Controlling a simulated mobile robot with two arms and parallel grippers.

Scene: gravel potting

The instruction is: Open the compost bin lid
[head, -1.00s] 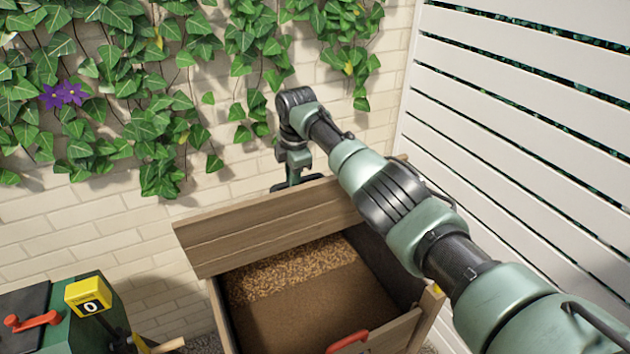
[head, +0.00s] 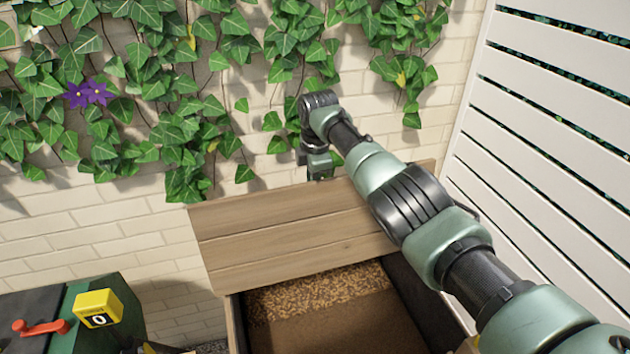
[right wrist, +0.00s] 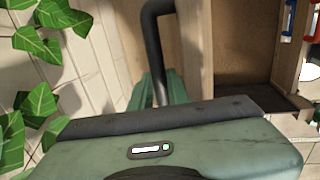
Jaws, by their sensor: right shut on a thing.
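The compost bin lid (head: 290,235), made of wooden planks, stands raised at the back of the bin, its plank face towards me. The compost bin (head: 236,325) is open below it, with brown compost (head: 340,320) and a lighter, coarser band behind. My right gripper (head: 319,166) is at the lid's top edge, its fingertips hidden behind the lid. In the right wrist view my right gripper (right wrist: 160,92) is shut on a dark bar handle (right wrist: 153,45) beside the planks. My left gripper is not in view.
An ivy-covered brick wall (head: 90,235) rises close behind the lid. A white slatted fence (head: 540,150) stands on the right. At the lower left are a green box with a red handle (head: 40,328) and a yellow counter (head: 98,308) reading 0.

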